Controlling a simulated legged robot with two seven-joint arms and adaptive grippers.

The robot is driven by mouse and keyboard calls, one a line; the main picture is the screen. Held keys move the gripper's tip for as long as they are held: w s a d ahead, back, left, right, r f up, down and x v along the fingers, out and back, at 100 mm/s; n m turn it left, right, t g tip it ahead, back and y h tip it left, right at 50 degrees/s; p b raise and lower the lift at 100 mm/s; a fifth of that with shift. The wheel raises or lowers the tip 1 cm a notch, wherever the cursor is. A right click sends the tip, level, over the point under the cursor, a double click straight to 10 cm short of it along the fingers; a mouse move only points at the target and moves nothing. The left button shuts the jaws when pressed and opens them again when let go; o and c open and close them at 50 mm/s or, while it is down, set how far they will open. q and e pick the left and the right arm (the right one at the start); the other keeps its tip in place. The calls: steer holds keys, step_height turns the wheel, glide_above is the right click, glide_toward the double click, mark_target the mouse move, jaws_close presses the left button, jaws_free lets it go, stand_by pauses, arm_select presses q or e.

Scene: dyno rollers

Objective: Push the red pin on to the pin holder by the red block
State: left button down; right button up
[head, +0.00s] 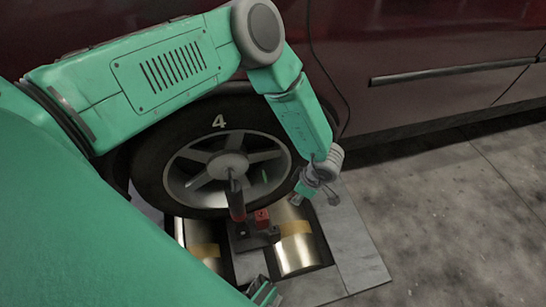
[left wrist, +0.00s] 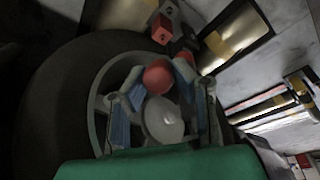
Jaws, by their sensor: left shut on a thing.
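My left gripper (head: 298,197) is at the lower right of the wheel in the head view, to the right of the red block. In the left wrist view its fingers (left wrist: 158,90) are shut on the red pin, whose round red end (left wrist: 158,77) shows between them. The red block (head: 262,217) sits on a dark bracket between the rollers; it also shows in the left wrist view (left wrist: 163,28), beyond the fingers. A dark red upright cylinder (head: 237,206) stands just left of the block. I cannot tell which part is the pin holder. My right gripper is not clearly in view.
A car tyre marked 4 (head: 219,121) stands over the metal rollers (head: 296,250). The dark red car door (head: 430,60) is close behind my arm. Grey floor (head: 440,210) at the right is clear.

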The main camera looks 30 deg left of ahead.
arm_select(q)
steer(key=s+a+f+n+t+h+b, duration=0.1)
steer(key=a+f+n+b, duration=0.1)
steer(key=f+n, duration=0.2)
steer(key=s+a+f+n+t+h+b, duration=0.1)
steer(key=a+f+n+b, duration=0.1)
steer(key=f+n, duration=0.3)
steer(key=s+a+f+n+t+h+b, duration=0.1)
steer(key=a+f+n+b, duration=0.1)
steer(key=f, duration=0.9)
steer(key=shift+a+f+n+b, duration=0.1)
steer(key=shift+f+n+b, duration=0.2)
steer(key=shift+n, duration=0.35)
steer(key=shift+a+f+n+b, duration=0.1)
steer(key=shift+n+b, duration=0.3)
steer(key=shift+n, duration=0.25)
steer(key=shift+a, duration=0.15)
arm_select(e)
step_height(320, 180, down, 8)
steer(key=d, duration=0.1)
steer(key=shift+a, duration=0.15)
arm_select(q)
steer(key=shift+r, duration=0.15)
arm_select(e)
steer(key=shift+d, duration=0.2)
steer(key=shift+a+r, duration=0.1)
